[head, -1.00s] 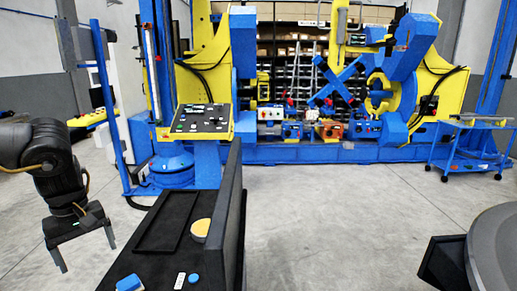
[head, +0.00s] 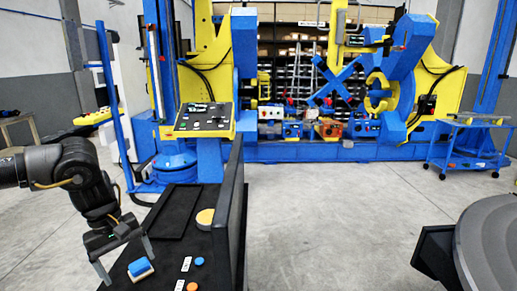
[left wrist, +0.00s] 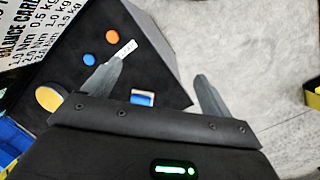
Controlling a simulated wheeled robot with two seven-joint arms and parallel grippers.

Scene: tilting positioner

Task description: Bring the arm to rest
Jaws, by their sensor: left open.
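My left gripper (head: 127,270) hangs from my black left arm at the lower left of the head view, pointing down with its fingers spread. It is over the left side of a black bench top (head: 172,225), close to a blue and white block (head: 140,267). In the left wrist view the gripper (left wrist: 159,69) is open with nothing between its fingertips. The block (left wrist: 143,98) shows there just in front of the palm, partly hidden by it. Whether a finger touches it I cannot tell. My right gripper is not in view.
The bench carries a yellow round disc (head: 205,217), a blue button (head: 199,261), an orange button (head: 193,286) and an upright black panel (head: 233,205). A control panel (head: 205,120) and the blue-yellow positioner (head: 385,90) stand behind. Open floor (head: 330,220) lies right of the bench.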

